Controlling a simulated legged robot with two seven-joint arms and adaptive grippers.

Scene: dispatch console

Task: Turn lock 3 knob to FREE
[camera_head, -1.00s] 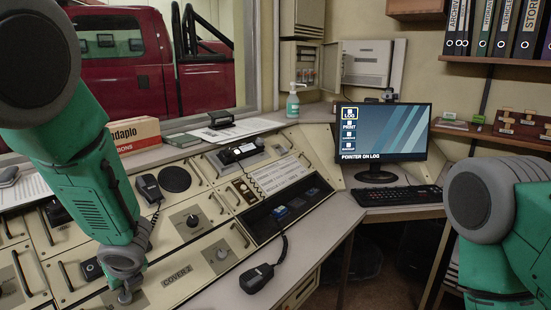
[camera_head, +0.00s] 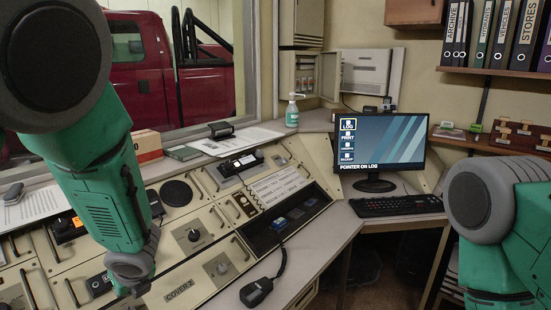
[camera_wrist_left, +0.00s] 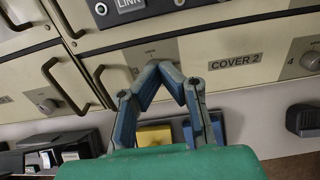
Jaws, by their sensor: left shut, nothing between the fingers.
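The lock 3 knob is mostly hidden behind my left fingers in the left wrist view; a pale plate (camera_wrist_left: 147,54) with the figure 3 shows around them. My left gripper (camera_wrist_left: 163,70) is shut and empty, its fingertips meeting over this plate; whether they touch the knob I cannot tell. In the head view my left gripper (camera_head: 132,287) is low over the console front, left of the COVER 2 label (camera_head: 180,290), and hides the knob. My right arm shows at the right edge, but its gripper is out of view.
The COVER 2 label (camera_wrist_left: 236,62) and the knob numbered 4 (camera_wrist_left: 311,61) lie to the right. Drawer-like handles (camera_wrist_left: 65,84) stand out on the left. A handset (camera_head: 258,291) with a coiled cord rests on the desk edge. A monitor (camera_head: 382,140) and keyboard (camera_head: 398,205) stand farther right.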

